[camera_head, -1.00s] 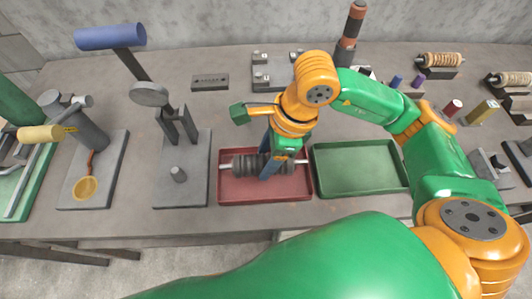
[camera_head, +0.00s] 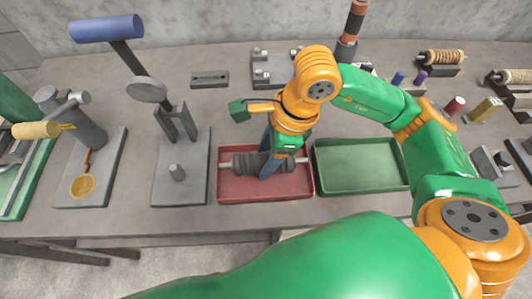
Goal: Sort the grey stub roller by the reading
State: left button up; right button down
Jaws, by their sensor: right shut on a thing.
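The grey stub roller (camera_head: 246,163) is a ribbed dark cylinder with a thin pale shaft at each end. It lies level, left to right, in the red tray (camera_head: 230,190). My right gripper (camera_head: 271,168) points down over the tray, its blue fingers shut around the middle of the roller. The fingers hide part of the roller, and I cannot tell whether it touches the tray floor. The green tray (camera_head: 358,181) to the right is empty. My left gripper is not in view.
A grey stand with an upright fork (camera_head: 178,125) and round disc stands left of the red tray. Several small rollers, blocks and holders (camera_head: 440,62) sit at the back right. Table front is clear.

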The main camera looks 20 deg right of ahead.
jog(key=shift+f+b, duration=1.35)
jog(key=shift+b, duration=0.35)
dwell(1.3)
jog(key=shift+c, duration=0.4)
grip_release()
jog(key=v, duration=0.7)
jog(key=shift+r, duration=0.3)
notch_tip(320, 180, up, 7)
jog(key=p, duration=0.5)
jog(key=shift+f, duration=0.2)
